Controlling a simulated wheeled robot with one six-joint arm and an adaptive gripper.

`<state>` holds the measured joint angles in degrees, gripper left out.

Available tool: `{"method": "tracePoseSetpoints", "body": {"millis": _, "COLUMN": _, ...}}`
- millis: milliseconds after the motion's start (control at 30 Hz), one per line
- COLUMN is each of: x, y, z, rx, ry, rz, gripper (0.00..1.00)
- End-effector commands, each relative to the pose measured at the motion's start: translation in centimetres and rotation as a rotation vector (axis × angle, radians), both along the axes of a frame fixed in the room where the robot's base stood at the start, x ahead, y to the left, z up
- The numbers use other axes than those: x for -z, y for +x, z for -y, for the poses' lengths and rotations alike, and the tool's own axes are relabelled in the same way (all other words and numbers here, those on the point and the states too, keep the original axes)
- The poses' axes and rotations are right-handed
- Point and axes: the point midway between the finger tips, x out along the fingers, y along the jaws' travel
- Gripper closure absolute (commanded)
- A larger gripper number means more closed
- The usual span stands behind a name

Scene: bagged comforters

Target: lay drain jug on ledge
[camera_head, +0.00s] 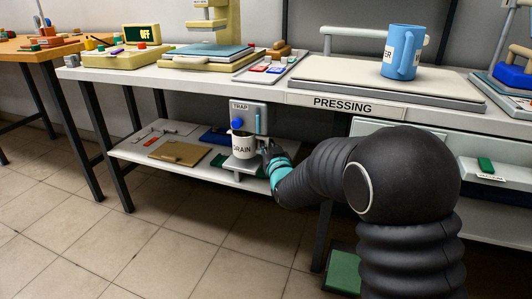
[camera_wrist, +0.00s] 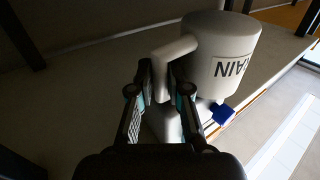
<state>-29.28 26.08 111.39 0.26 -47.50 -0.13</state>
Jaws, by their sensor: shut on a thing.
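The drain jug (camera_head: 243,147) is a white jug marked DRAIN. It is upright under the grey TRAP unit (camera_head: 241,106) with its blue knob (camera_head: 237,124). A small pale ledge (camera_head: 243,166) juts out just below the jug; I cannot tell if the jug's base touches it. My gripper (camera_head: 269,151) is at the jug's right side. In the wrist view my gripper (camera_wrist: 160,92) is shut on the handle of the jug (camera_wrist: 222,50), whose lettering appears inverted. The blue knob (camera_wrist: 223,114) shows beside the jug there.
The lower shelf (camera_head: 130,151) holds a brown board (camera_head: 179,153), small tools and blue items. Above is the bench top with the PRESSING label (camera_head: 343,105), a blue pitcher (camera_head: 401,52) and a tray (camera_head: 268,69). A black table leg (camera_head: 113,160) stands left; the floor in front is clear.

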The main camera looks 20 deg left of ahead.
Motion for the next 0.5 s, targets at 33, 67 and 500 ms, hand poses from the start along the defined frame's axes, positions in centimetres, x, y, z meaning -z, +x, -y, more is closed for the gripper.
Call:
{"method": "tracePoseSetpoints", "body": {"millis": 33, "x": 0.0, "y": 0.5, "z": -0.3, "rx": 0.0, "ry": 0.0, "rz": 0.001, "gripper": 1.0}}
{"method": "tracePoseSetpoints", "body": {"millis": 67, "x": -0.1, "y": 0.8, "z": -0.4, "rx": 0.0, "ry": 0.0, "rz": 0.001, "gripper": 1.0}}
{"method": "tracePoseSetpoints", "body": {"millis": 500, "x": 3.1, "y": 1.8, "z": -1.0, "rx": 0.001, "ry": -0.001, "rz": -0.002, "gripper": 1.0}}
